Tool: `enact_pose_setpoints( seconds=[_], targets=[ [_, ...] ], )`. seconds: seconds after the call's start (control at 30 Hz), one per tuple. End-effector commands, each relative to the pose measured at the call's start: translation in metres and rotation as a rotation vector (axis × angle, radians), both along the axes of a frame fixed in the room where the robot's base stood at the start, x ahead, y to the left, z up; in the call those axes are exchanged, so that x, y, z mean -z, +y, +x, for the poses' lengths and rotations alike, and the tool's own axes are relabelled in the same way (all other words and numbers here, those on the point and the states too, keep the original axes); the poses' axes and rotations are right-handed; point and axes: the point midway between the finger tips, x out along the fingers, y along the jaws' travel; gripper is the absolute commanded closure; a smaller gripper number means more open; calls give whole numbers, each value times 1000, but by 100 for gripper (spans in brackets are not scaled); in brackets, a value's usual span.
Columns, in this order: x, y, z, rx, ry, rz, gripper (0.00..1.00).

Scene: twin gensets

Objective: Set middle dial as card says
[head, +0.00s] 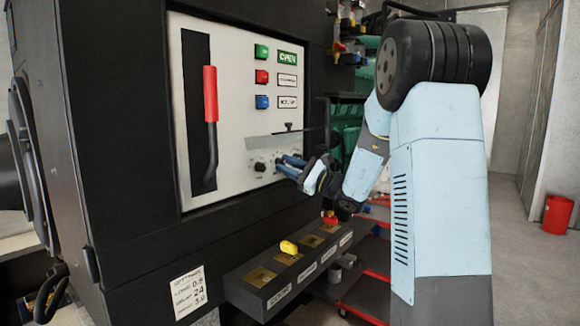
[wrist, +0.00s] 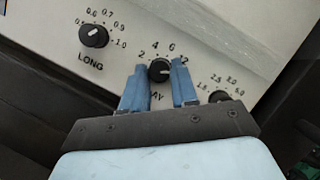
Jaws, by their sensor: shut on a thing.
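The middle dial (wrist: 159,70) is a small black round knob on the pale panel, with printed numbers such as 2, 4 and 6 around it. My gripper (wrist: 160,72) has one blue finger on each side of this knob and is shut on it. In the head view my gripper (head: 283,164) reaches the dial row from the right and hides the middle dial. The card (head: 188,291) is white with handwritten lines, low on the dark cabinet front; its middle line seems to read 24, though the print is small. The knob's pointer mark is hard to read.
The LONG dial (wrist: 93,35) is left of the middle one, and another dial (wrist: 219,96) is close on the right, partly hidden. A clear flap (head: 287,147) stands out above the dials. A red-handled lever (head: 210,95) is left; a ledge (head: 290,270) juts out below.

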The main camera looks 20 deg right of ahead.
Motion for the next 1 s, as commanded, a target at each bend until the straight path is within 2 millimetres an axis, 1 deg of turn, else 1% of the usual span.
enact_pose_setpoints(
  seconds=[0.03,0.2,0.43,0.67,1.0],
  targets=[
    [3,-2,0,6,28,28,100],
    [3,-1,0,7,97,125,100],
    [4,0,-1,5,160,210,100],
    [4,0,-1,6,186,247,100],
    [4,0,-1,5,190,252,100]
  ],
)
